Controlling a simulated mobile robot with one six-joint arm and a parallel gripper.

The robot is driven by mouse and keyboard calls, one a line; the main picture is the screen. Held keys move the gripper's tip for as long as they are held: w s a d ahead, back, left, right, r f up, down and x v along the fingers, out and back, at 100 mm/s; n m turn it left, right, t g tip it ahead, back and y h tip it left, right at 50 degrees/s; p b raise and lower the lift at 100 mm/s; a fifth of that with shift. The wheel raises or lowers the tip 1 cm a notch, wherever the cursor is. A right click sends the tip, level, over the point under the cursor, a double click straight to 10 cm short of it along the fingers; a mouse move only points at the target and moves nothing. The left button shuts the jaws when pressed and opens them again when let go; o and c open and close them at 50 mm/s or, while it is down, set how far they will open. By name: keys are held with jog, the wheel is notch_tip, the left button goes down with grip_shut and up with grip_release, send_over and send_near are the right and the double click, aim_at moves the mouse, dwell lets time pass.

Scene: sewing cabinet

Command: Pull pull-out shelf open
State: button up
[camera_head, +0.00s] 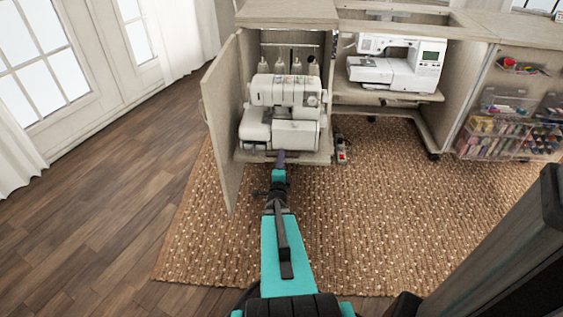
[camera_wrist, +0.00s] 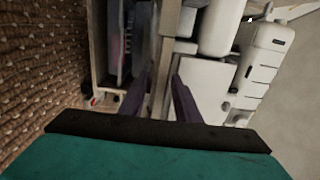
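The pull-out shelf (camera_head: 246,156) is a pale wooden board low in the open left cabinet bay, with a white serger (camera_head: 285,105) standing on it. My gripper (camera_head: 281,156) is at the middle of the shelf's front edge, below the serger. In the wrist view the two purple fingers (camera_wrist: 161,85) are spread apart. The shelf edge (camera_wrist: 169,30) runs as a pale strip between them, with the serger to the right and the rug side to the left. A gap shows between the fingers; contact with the shelf is hard to make out.
The cabinet door (camera_head: 226,125) stands open just left of my arm. A white sewing machine (camera_head: 396,62) sits on a shelf to the right. A foot pedal (camera_head: 342,151) lies on the woven rug (camera_head: 370,220). The rug in front is otherwise clear.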

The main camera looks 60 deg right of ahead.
jog(key=shift+s+a, duration=0.1)
jog(key=shift+s, duration=0.05)
jog(key=shift+s+a, duration=0.15)
jog(key=p+v, duration=1)
jog(key=v, duration=0.3)
dwell(0.6)
dwell(0.5)
